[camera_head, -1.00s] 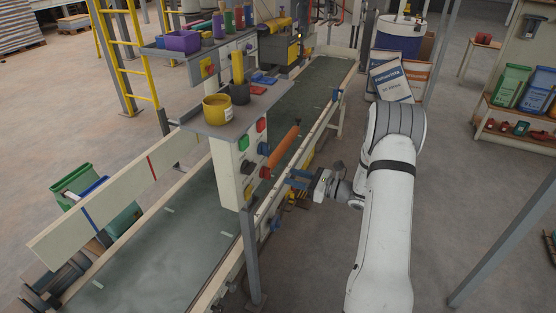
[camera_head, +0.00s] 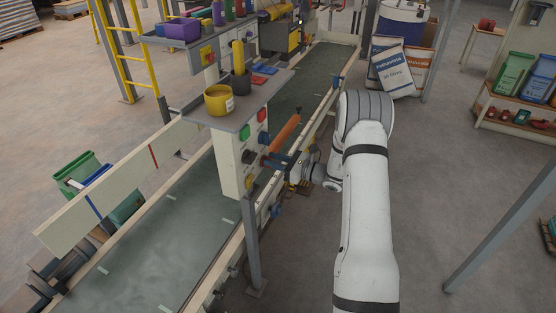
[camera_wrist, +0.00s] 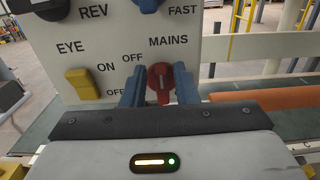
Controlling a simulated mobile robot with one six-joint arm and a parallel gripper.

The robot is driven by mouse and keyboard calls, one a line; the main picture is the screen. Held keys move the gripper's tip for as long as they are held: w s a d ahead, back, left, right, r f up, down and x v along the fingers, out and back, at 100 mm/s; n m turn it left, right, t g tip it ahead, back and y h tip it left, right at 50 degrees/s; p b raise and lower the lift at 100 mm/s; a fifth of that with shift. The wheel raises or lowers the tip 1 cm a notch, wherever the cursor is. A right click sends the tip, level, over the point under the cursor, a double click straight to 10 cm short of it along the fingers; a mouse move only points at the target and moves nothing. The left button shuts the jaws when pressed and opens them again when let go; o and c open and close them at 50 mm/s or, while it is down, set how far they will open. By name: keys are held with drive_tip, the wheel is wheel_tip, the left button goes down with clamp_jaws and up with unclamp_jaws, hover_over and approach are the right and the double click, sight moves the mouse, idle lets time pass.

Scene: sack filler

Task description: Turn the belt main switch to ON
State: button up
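The control panel (camera_wrist: 110,25) fills the upper wrist view; it also shows in the head view (camera_head: 229,172), on the post beside the belt. The red MAINS knob (camera_wrist: 160,76) is on its lower right, with a pale vertical line on its face. OFF is printed to its upper left; I see no ON label beside it, and the area behind my fingers is hidden. My gripper (camera_wrist: 160,88) has its two blue fingers apart, one on each side of the knob. I cannot tell whether they touch it. My gripper also shows at the panel in the head view (camera_head: 278,160).
A yellow EYE switch (camera_wrist: 83,82) with ON and OFF labels sits left of the knob. A blue FAST knob (camera_wrist: 149,4) is above. An orange roller (camera_wrist: 265,98) lies to the right, over the green belt (camera_head: 170,240). A yellow pot (camera_head: 219,100) stands on the panel's shelf.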

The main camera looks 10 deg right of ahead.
clamp_jaws()
drive_tip(key=m, duration=0.6)
drive_tip(key=w+f+m+p, duration=0.1)
drive_tip(key=m, duration=0.5)
drive_tip(key=d+f+m, duration=0.1)
drive_tip(key=m, duration=0.4)
drive_tip(key=shift+w+m, duration=0.3)
drive_tip(key=shift+m, duration=0.1)
drive_tip(key=shift+p, duration=0.3)
idle(0.5)
drive_tip(key=shift+o, duration=0.2)
unclamp_jaws()
drive_tip(key=shift+o, duration=0.8)
drive_tip(key=shift+d, duration=0.1)
